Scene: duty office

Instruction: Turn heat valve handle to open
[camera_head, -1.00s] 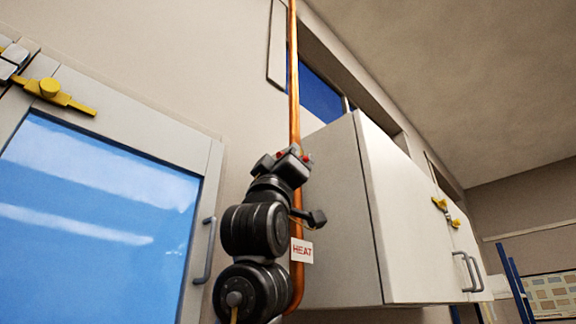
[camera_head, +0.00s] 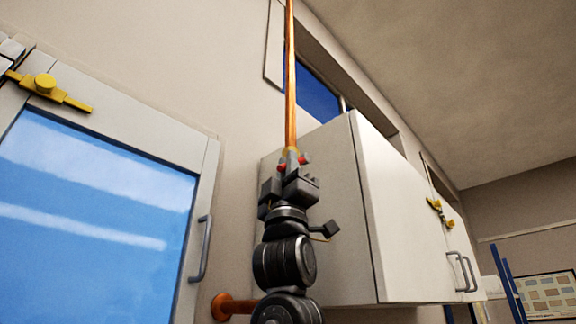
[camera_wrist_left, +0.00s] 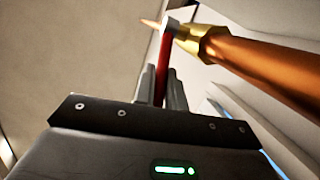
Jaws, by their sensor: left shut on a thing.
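The heat valve's red handle (camera_wrist_left: 165,55) stands between the fingers of my left gripper (camera_wrist_left: 161,74) in the left wrist view. The gripper is shut on it. The handle's top meets a brass valve body (camera_wrist_left: 197,44) on the copper pipe (camera_wrist_left: 265,70). In the head view my left gripper (camera_head: 291,172) is at the pipe (camera_head: 291,80), with small red parts showing at its tip. The arm below hides most of the valve and the lower pipe. My right gripper is not in view.
A white wall cabinet (camera_head: 385,220) stands close to the right of the gripper. A glazed door or cabinet with a blue pane (camera_head: 95,215) and grey handle (camera_head: 202,248) is at the left. A short copper pipe piece (camera_head: 235,306) shows low beside my arm.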

